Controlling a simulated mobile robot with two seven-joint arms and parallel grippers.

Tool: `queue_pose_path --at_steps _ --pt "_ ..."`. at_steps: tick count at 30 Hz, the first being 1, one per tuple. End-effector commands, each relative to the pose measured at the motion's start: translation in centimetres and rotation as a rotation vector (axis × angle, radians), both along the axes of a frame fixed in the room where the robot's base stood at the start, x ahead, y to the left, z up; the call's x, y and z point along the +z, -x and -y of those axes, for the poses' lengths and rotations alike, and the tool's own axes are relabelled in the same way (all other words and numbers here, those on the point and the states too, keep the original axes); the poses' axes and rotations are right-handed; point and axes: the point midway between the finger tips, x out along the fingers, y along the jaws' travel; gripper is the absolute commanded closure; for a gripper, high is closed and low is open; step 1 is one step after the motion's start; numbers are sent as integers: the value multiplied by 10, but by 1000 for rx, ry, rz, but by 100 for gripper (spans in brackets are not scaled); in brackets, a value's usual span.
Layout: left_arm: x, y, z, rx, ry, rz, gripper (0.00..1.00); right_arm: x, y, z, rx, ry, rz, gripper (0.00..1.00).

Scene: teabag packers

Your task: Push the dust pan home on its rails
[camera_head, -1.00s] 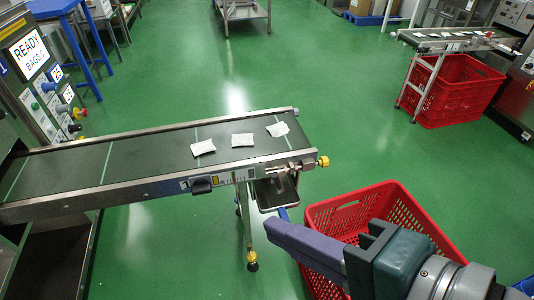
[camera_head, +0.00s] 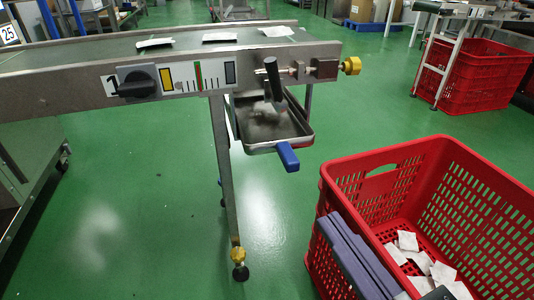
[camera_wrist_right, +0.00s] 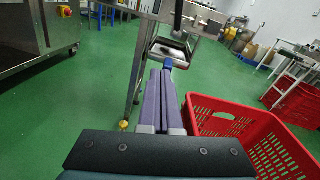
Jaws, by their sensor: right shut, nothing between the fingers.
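The dust pan (camera_head: 241,127) is a shallow grey metal tray with pale dust in it. It hangs under the conveyor's end and sticks out past the frame toward me, its blue handle (camera_head: 287,158) at the front. My right gripper (camera_head: 332,222) has long purple fingers, shut and empty. It is below and right of the handle in the head view, apart from it, over the red crate's near left corner. In the right wrist view the fingertips (camera_wrist_right: 160,74) point toward the blue handle (camera_wrist_right: 169,63) and the pan (camera_wrist_right: 153,50); whether they touch is unclear there. The rails are hidden. My left gripper is out of view.
The conveyor (camera_head: 110,62) carries several teabags and has a black knob (camera_head: 138,84) on its side. A leg (camera_head: 226,190) stands left of the pan. A red crate (camera_head: 385,157) holding teabags is at the right. The green floor between is clear.

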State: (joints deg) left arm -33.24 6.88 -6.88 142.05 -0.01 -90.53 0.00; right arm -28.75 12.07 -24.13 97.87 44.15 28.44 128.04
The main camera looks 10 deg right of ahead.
Motion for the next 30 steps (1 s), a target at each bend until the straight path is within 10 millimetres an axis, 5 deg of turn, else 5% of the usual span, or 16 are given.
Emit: queue_pose_path --at_steps 1,6,14,30 --pt "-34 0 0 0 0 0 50 -35 1 4 -22 -43 3 100" --pt "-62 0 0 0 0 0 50 -63 4 16 -83 -156 20 100" --pt "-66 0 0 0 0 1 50 -65 -9 19 -102 -191 29 100" --pt "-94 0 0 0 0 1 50 -66 -114 16 -102 -187 27 100"
